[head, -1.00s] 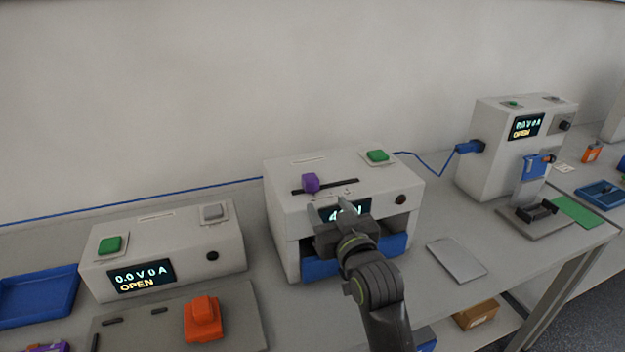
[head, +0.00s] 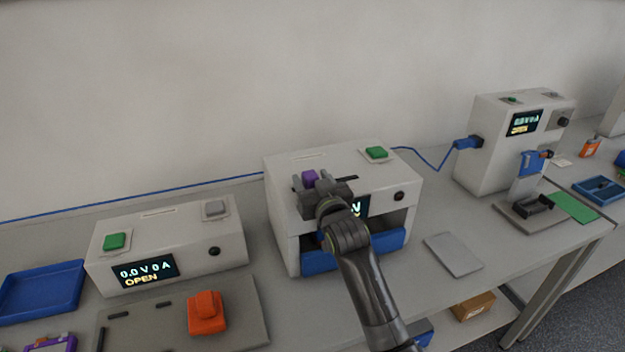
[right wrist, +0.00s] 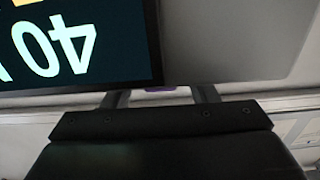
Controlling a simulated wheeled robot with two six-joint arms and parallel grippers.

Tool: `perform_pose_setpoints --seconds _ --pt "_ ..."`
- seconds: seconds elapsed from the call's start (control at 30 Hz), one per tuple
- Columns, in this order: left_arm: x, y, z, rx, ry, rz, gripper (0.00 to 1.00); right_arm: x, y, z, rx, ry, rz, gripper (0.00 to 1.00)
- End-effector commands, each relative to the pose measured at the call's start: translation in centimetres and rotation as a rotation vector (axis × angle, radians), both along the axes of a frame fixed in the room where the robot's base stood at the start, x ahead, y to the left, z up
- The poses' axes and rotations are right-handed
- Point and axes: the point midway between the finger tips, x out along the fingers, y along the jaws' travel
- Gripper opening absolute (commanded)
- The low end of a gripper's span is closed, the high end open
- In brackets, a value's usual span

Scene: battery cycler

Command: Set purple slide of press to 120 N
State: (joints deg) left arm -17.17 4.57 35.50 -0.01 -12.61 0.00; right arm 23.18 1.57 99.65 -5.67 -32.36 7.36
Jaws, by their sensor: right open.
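The press (head: 287,225) is a white box in the middle of the bench with a blue drawer front below. Its purple slide knob (head: 310,177) sits toward the left part of the dark slot on the top. My right gripper (head: 311,182) is open, with its fingers at either side of the knob. In the right wrist view only a purple sliver (right wrist: 160,89) of the knob shows between the fingers. The press display (right wrist: 62,45) appears upside down there and reads 40 with part of a letter. My left gripper is not in view.
A green button (head: 376,152) is on the press top at right, and a dark knob (head: 399,196) on its front. A cycler box (head: 195,240) reading 0.0 V 0 A OPEN stands at left. A grey plate (head: 453,254) lies to the right.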

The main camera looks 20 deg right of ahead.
Motion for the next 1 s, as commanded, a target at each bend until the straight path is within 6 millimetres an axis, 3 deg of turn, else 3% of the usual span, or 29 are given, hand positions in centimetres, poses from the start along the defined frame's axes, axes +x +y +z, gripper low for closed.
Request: perform_pose_setpoints --seconds 0.13,0.53,0.77,1.0 --pt "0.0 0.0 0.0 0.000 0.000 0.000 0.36 0.0 0.0 0.0 0.000 0.000 0.000 0.53" --pt "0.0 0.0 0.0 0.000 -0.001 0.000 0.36 0.0 0.0 0.0 0.000 0.000 0.000 0.00" --pt "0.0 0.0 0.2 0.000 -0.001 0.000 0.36 0.0 -0.6 0.0 -0.002 0.001 -0.001 0.00" --pt "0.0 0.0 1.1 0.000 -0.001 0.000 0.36 0.2 -4.8 0.1 -0.008 0.001 -0.003 0.00"
